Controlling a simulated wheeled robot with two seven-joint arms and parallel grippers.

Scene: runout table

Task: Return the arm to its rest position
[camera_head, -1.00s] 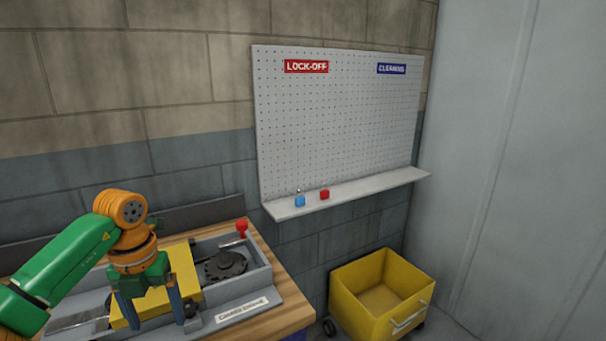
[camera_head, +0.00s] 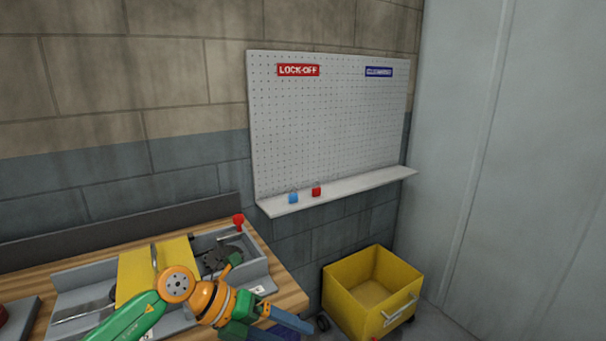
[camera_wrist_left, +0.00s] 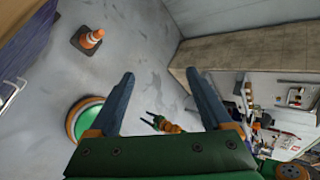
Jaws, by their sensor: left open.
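My left arm comes in from the lower left in the head view. Its gripper (camera_head: 304,333) is open and points right, past the right end of the workbench (camera_head: 288,292), low in the picture. In the left wrist view its two blue fingers (camera_wrist_left: 159,74) are spread with nothing between them, and grey floor shows beyond. A small orange and green gripper with dark fingers, apparently my right one (camera_wrist_left: 165,123), shows farther off in that view. It is too small to tell its opening.
The bench carries a grey machine with a yellow cover (camera_head: 136,272) and a red knob (camera_head: 239,221). A yellow wheeled bin (camera_head: 347,312) stands right of the bench. Blue (camera_head: 293,198) and red (camera_head: 316,191) padlocks sit on the pegboard shelf (camera_head: 360,187). An orange cone (camera_wrist_left: 90,38) stands on the floor.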

